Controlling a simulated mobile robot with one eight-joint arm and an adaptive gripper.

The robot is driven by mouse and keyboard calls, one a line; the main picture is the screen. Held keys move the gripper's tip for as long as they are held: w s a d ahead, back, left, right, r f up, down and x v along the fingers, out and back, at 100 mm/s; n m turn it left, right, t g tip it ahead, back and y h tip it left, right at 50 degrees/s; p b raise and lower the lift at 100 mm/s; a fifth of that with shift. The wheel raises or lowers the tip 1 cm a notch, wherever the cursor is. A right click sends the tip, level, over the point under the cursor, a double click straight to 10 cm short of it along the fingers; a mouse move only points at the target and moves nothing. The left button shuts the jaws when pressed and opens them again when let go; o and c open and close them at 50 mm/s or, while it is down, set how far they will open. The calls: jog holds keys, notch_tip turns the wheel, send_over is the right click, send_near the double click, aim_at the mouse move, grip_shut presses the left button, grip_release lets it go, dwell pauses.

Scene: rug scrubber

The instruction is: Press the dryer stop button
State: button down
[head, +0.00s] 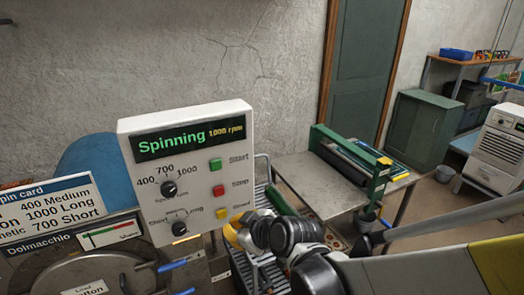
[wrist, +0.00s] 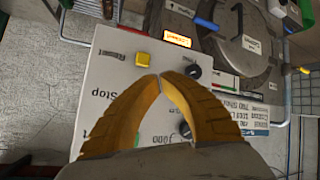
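The dryer's white control panel (head: 205,120) has a lit display (head: 190,138) reading "Spinning 1000 rpm". Its red stop button (head: 219,190) sits between the green start button (head: 215,164) and a yellow button (head: 221,214). My gripper (wrist: 160,77) has its two yellow finger tips together and nothing between them. In the head view, the gripper (head: 233,236) is at the panel's lower right, below the red button. In the wrist view the fingers lie over the panel, near the yellow button (wrist: 142,59); they hide the red button, with only the "Stop" label showing.
Two black knobs (head: 169,189) are on the panel's left side. A white spin card (head: 48,212) and a round lid (head: 95,275) are at lower left. A table (head: 300,178) with a green-framed roller device stands behind my arm.

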aim_at(219, 191)
jog(key=shift+w+a+r, duration=0.1)
jog(key=shift+w+r, duration=0.1)
jog(key=shift+w, duration=0.05)
jog(key=shift+a, duration=0.1)
jog(key=shift+w+a, duration=0.75)
jog(key=shift+w, duration=0.5)
jog(key=shift+w+a, duration=0.7)
jog(key=shift+w, duration=0.55)
jog(key=shift+w+a, duration=0.75)
jog(key=shift+w, duration=0.5)
jog(key=shift+w, duration=0.15)
jog(key=shift+w+a, duration=0.2)
jog(key=shift+w, duration=0.05)
